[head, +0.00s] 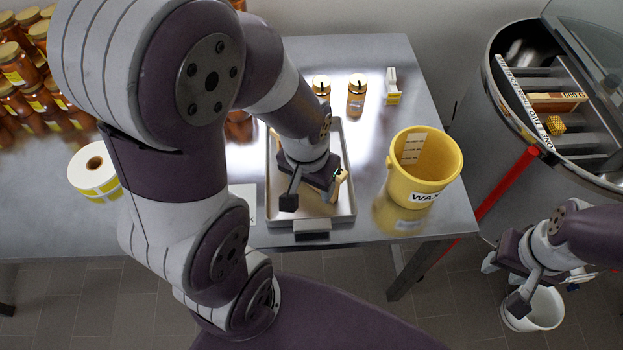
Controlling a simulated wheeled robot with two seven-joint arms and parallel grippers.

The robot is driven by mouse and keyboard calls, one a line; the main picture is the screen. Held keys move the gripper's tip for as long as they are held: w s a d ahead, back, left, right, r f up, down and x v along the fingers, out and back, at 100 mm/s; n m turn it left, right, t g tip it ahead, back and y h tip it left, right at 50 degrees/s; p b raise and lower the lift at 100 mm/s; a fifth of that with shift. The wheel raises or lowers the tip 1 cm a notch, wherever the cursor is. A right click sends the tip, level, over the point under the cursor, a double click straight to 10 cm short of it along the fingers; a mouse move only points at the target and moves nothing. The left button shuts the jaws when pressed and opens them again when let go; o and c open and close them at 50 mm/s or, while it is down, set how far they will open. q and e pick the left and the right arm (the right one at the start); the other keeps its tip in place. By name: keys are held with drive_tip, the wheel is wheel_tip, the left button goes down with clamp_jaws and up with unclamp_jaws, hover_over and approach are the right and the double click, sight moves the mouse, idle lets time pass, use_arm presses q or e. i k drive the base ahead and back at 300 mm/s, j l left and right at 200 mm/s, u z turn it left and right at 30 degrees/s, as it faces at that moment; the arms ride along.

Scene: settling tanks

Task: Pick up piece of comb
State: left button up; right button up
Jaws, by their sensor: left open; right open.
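A small yellow piece of comb (555,125) with a cell pattern lies inside the round steel drum at the right, below a wooden frame. My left gripper (315,195) is open above the steel tray (345,212) on the table, far to the left of the comb. My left arm hides much of the tray, so I cannot tell all that lies in it. My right gripper (546,290) is open, in front of the drum and above a white bucket (542,312). It is well apart from the comb.
A yellow wax bucket (400,180) stands at the table's (385,60) right edge. Jars (357,95), a label roll (95,178) and more jars (20,70) stand behind and left.

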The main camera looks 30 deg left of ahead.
sight(555, 125)
drive_tip(key=i+l+z, duration=0.1)
drive_tip(key=z, duration=0.2)
drive_tip(key=i+l+z, duration=0.15)
drive_tip(key=z, duration=0.15)
drive_tip(key=i+l+z, duration=0.55)
drive_tip(key=i+z, duration=0.2)
drive_tip(key=i, duration=0.25)
drive_tip(key=i+l+u, duration=0.15)
drive_tip(key=i+u, duration=0.15)
drive_tip(key=i, duration=0.2)
